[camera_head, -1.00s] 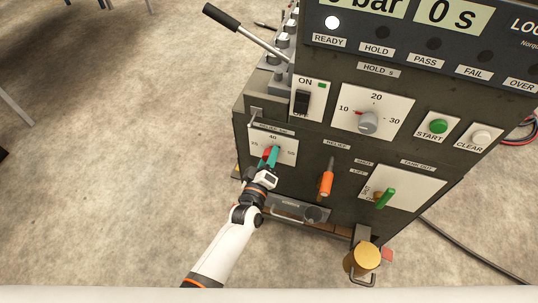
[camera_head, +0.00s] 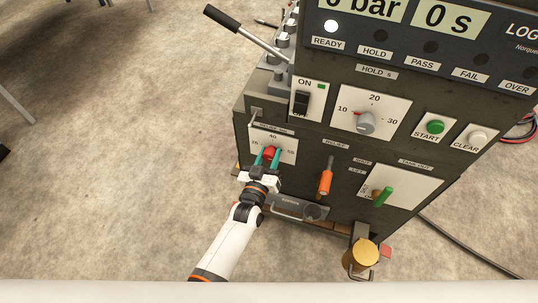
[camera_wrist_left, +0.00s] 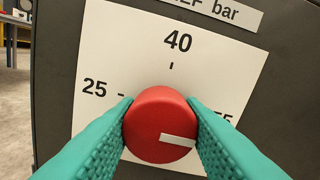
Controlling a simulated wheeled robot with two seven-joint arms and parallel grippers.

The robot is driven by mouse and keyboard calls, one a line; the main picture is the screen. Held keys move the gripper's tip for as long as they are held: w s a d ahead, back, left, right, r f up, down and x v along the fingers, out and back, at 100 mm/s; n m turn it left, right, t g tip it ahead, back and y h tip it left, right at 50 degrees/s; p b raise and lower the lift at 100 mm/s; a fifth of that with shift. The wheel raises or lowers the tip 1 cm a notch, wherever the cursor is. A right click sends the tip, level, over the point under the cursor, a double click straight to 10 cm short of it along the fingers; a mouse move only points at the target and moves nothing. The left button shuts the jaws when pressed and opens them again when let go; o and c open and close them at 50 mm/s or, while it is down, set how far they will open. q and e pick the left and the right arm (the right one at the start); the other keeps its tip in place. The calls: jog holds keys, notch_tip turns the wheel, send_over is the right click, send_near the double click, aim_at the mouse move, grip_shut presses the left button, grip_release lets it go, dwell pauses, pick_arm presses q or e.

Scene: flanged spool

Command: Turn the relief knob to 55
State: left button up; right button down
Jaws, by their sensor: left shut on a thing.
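The red relief knob (camera_head: 270,152) sits on a white scale plate (camera_head: 288,146) at the lower left of the machine's front. In the left wrist view the plate (camera_wrist_left: 105,60) reads 25 at left, 40 at top and 55 at right, the last partly covered by a finger. My left gripper (camera_head: 268,158) has its teal fingers closed on both sides of the knob, also in the wrist view (camera_wrist_left: 162,122). The knob's white pointer mark (camera_wrist_left: 178,140) points right and slightly down, towards the 55 side. The tick at 55 is hidden. My right gripper is out of view.
Right of the knob are an orange handle (camera_head: 325,178) and a green lever (camera_head: 383,196). Above is a grey hold knob (camera_head: 365,122) with a power switch (camera_head: 302,103) beside it. A drawer-like bar (camera_head: 290,209) and a brass cylinder (camera_head: 360,254) are below.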

pick_arm(q)
jog(key=shift+f, duration=0.15)
dwell(0.3)
jog(key=o, duration=1)
jog(key=v, duration=1.2)
jog(key=s+a+f+m+g+y, duration=0.1)
jog(key=s+a+f+g, duration=0.2)
jog(key=f, duration=0.5)
jog(key=s+a+f+g, duration=0.2)
jog(key=s+f, duration=0.2)
jog(key=f, duration=0.3)
jog(key=s+a+f+m+g+y, duration=0.1)
jog(key=s+a+f+g, duration=0.2)
jog(key=f, duration=0.5)
jog(key=s+a+f+g+y, duration=0.1)
jog(key=s+a+f+g, duration=0.3)
jog(key=s, duration=0.8)
jog(key=s+a+f+g+y, duration=0.2)
jog(key=s+a+f+g, duration=0.2)
jog(key=s+a+f, duration=0.3)
jog(key=s+f, duration=0.2)
jog(key=s, duration=0.3)
jog(key=shift+s+a+f+y, duration=0.3)
jog(key=shift+a+f, duration=0.1)
